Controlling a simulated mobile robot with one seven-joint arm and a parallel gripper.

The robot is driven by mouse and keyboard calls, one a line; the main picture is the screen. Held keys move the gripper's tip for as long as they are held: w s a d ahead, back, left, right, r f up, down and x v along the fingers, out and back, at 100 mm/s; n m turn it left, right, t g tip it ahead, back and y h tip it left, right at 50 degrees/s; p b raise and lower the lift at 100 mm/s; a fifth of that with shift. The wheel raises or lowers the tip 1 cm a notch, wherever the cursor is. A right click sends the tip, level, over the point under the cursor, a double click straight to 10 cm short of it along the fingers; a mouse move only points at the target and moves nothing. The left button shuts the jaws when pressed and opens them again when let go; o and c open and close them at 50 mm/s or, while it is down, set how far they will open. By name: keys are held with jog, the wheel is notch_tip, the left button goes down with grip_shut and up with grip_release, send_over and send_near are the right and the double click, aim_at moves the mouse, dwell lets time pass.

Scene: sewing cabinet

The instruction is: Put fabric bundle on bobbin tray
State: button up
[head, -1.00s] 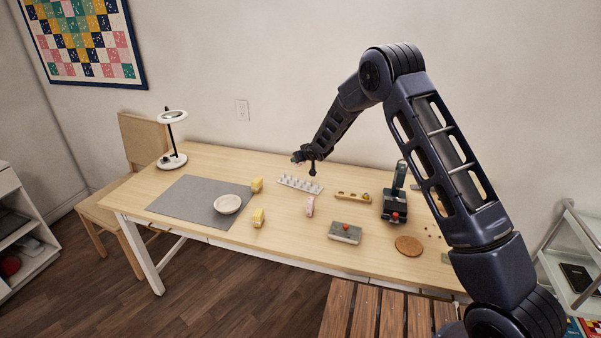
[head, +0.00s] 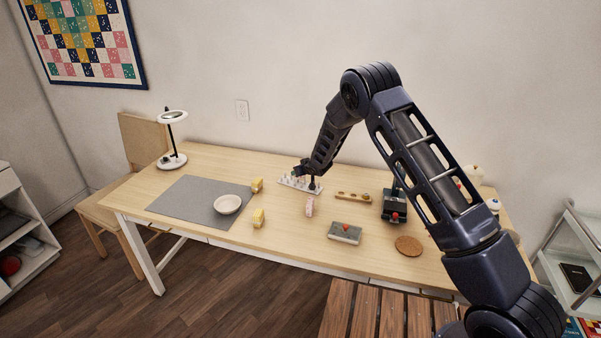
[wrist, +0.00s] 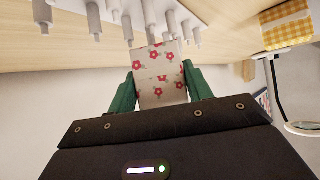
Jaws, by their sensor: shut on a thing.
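My gripper (wrist: 161,88) has its green fingers shut on a cream fabric bundle with red flowers (wrist: 160,65). A white tray with upright pegs (head: 287,182), perhaps the bobbin tray, lies on the table; its pegs (wrist: 95,20) show close to the bundle in the wrist view. In the head view my gripper (head: 306,176) is low over this tray and hides part of it. The held bundle is not clear there, and I cannot tell whether it touches the pegs.
Two yellow bundles (head: 258,217) and a pink item (head: 309,206) lie nearby. A white bowl (head: 228,204) sits on a grey mat (head: 180,201). A wooden strip (head: 345,195), a grey box (head: 345,233), a dark machine (head: 394,209) and a cork disc (head: 408,246) stand rightward.

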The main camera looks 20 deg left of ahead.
jog(key=shift+f, duration=0.15)
jog(key=o, duration=1)
jog(key=shift+s+d+r, duration=0.1)
jog(key=shift+r, duration=0.2)
jog(key=v, duration=1.1)
jog(key=shift+s+d+r, duration=0.2)
